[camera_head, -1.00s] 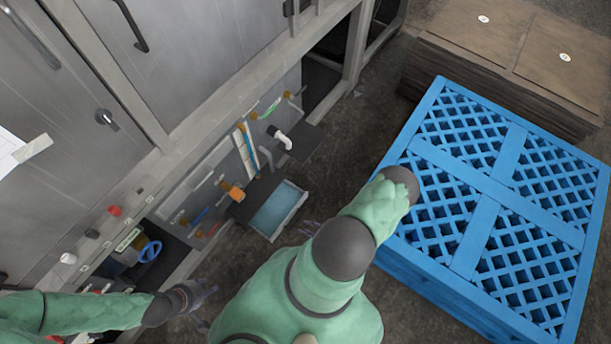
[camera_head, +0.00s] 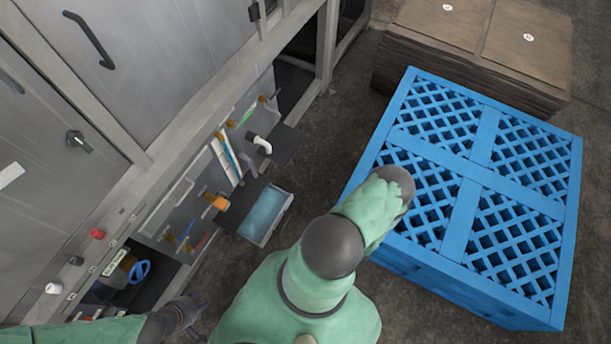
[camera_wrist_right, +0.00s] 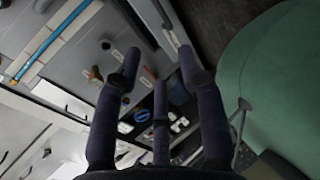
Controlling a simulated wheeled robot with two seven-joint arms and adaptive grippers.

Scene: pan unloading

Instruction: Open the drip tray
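A shallow tray (camera_head: 277,230) with a pale rim and a blue inside juts out low from the grey machine, left of my right arm. It looks like the drip tray. My left gripper (camera_head: 193,314) is at the lower left in the head view, by the machine's lower compartment, apart from the tray. Its dark fingers look spread and empty. My right gripper is hidden behind my right arm in the head view. In the right wrist view, the right gripper (camera_wrist_right: 160,85) has its fingers spread with nothing between them, facing the machine's panel.
A blue lattice crate (camera_head: 483,140) stands right of my right arm, with stacked brown boards (camera_head: 480,45) behind it. A white pipe (camera_head: 258,142) and an orange fitting (camera_head: 216,201) stick out near the tray. A blue valve wheel (camera_head: 139,271) sits in the lower compartment.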

